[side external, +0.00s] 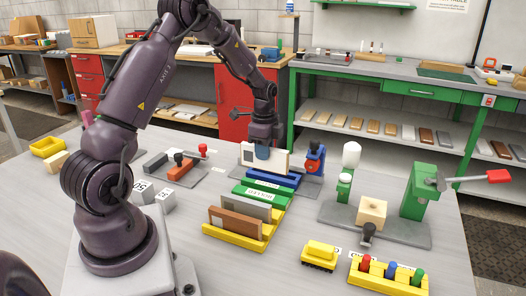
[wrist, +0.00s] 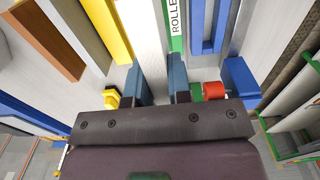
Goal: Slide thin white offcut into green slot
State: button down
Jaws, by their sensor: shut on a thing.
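My gripper (side external: 263,152) is shut on a thin white offcut (side external: 249,158), held upright by its upper part. In the wrist view the offcut (wrist: 140,30) runs up between the two blue fingers of my gripper (wrist: 157,80). The green slot (side external: 245,189), a low green holder with a white label, lies on the table in front of the blue holder. It also shows in the wrist view (wrist: 173,38), just right of the offcut, partly hidden. In the side view the offcut's lower edge is close to the blue holder; I cannot tell whether they touch.
The blue holder (side external: 287,181) stands behind the green one. The yellow holder (side external: 215,233) in front carries a brown board (side external: 235,222) and a grey board (side external: 248,206). A green clamp fixture (side external: 420,190) is at right. A red-knobbed clamp (side external: 203,149) is at left.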

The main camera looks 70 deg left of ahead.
aim_at(264, 168)
jog(key=shift+f, duration=2.9)
jog(key=shift+f, duration=1.65)
jog(key=c, duration=1)
grip_release()
notch_tip(264, 168, up, 13)
